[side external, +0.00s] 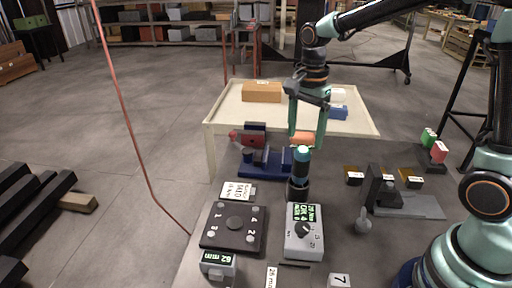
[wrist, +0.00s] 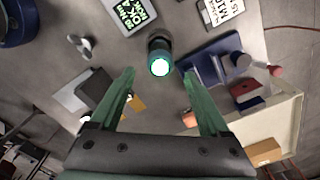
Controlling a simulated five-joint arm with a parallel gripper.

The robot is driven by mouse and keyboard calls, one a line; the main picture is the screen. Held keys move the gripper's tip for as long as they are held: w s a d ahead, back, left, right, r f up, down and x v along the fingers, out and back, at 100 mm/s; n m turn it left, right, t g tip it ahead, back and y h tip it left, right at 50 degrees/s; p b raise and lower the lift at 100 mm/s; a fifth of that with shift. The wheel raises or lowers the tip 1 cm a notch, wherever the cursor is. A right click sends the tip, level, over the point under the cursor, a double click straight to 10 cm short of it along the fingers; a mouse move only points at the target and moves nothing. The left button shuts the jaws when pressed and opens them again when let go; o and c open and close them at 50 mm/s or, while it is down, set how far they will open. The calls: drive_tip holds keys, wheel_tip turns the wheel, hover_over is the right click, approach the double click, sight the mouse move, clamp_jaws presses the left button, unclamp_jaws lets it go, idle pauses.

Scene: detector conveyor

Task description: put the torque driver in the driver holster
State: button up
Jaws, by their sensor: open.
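The torque driver (side external: 301,166), a dark cylinder with a teal top, stands upright in a wider dark round base that looks like the driver holster (side external: 298,191). In the wrist view the driver (wrist: 160,63) is seen almost end-on, with a bright top. The holster (wrist: 159,40) shows only partly behind it. My gripper (side external: 306,146) is just above the driver's top, pointing down, with its two green fingers apart. In the wrist view the driver's top lies between and slightly beyond the fingertips (wrist: 159,75). Nothing is visibly held.
A blue vise (side external: 265,168) stands behind and left of the driver. An orange cylinder (side external: 302,138) shows behind my fingers. A grey meter (side external: 304,236) and a dark numbered plate (side external: 233,222) lie in front. A black stand (side external: 380,188) is at right. A cream table (side external: 226,112) is behind.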

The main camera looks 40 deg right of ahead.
drive_tip(key=shift+s+r+n, duration=0.2)
drive_tip(key=shift+r+n, duration=0.1)
drive_tip(key=shift+r, duration=0.15)
drive_tip(key=s+r+n+t, duration=0.5)
drive_tip(key=s+n, duration=0.5)
drive_tip(key=n, duration=0.5)
drive_tip(key=shift+s+d+r+n+t, duration=0.15)
drive_tip(key=shift+d+r+n+t, duration=0.05)
drive_tip(key=shift+r+n+t, duration=0.15)
